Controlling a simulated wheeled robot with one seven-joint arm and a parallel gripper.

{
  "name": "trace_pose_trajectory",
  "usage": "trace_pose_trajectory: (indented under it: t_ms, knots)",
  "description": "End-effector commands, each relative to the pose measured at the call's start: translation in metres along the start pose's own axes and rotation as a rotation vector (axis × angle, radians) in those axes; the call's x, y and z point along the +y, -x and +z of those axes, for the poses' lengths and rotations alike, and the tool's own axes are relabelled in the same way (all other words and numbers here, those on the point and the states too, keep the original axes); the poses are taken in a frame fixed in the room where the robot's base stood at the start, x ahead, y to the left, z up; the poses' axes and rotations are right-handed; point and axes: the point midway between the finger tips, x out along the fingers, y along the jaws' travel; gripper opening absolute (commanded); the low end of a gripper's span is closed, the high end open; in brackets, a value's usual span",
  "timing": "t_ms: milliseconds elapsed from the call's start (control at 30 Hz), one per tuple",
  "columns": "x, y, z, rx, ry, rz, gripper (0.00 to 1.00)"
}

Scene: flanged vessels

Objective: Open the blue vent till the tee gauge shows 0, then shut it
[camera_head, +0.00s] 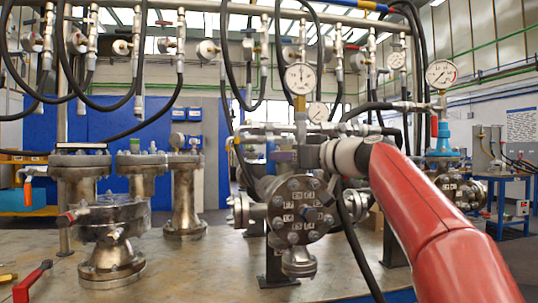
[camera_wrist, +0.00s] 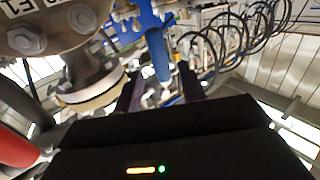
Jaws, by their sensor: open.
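A blue lever-like handle (camera_wrist: 158,55), which looks like the vent, stands between the spread fingers of my gripper (camera_wrist: 158,88) in the wrist view. I cannot tell whether either finger touches it. My gripper (camera_head: 291,156) is open in the head view, beside the pipework above the flanged vessel (camera_head: 302,209). A white dial gauge (camera_head: 300,77) stands on a yellow stem above that pipework; its needle seems to point upward, but its reading is too small to tell. A second dial (camera_head: 441,73) stands over a blue fitting (camera_head: 444,135) at right. Which is the tee gauge is unclear.
A smaller gauge (camera_head: 318,112) sits close behind my gripper. Black hoses (camera_head: 229,90) hang around the pipework. Flanged metal vessels (camera_head: 112,215) stand on the bench (camera_head: 205,262) at left, near a red-handled tool (camera_head: 33,282). The bench's front middle is clear.

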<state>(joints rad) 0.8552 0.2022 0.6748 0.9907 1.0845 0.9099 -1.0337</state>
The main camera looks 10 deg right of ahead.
Motion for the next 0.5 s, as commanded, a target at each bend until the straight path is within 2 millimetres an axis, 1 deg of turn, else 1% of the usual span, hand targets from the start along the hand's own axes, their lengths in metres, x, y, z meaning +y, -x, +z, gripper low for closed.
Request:
trace_pose_trajectory:
  t_ms: [33,100,233,333,500]
  knots:
    - [-0.001,-0.01,-0.004,-0.001,-0.003,-0.005,0.41]
    - [-0.001,-0.022,-0.004,-0.001,-0.004,-0.005,0.41]
    - [-0.001,-0.041,-0.003,-0.002,-0.003,-0.003,0.41]
    - [-0.001,-0.05,-0.002,-0.002,-0.002,-0.002,0.41]
    - [0.0,-0.056,0.0,-0.002,0.0,0.001,0.41]
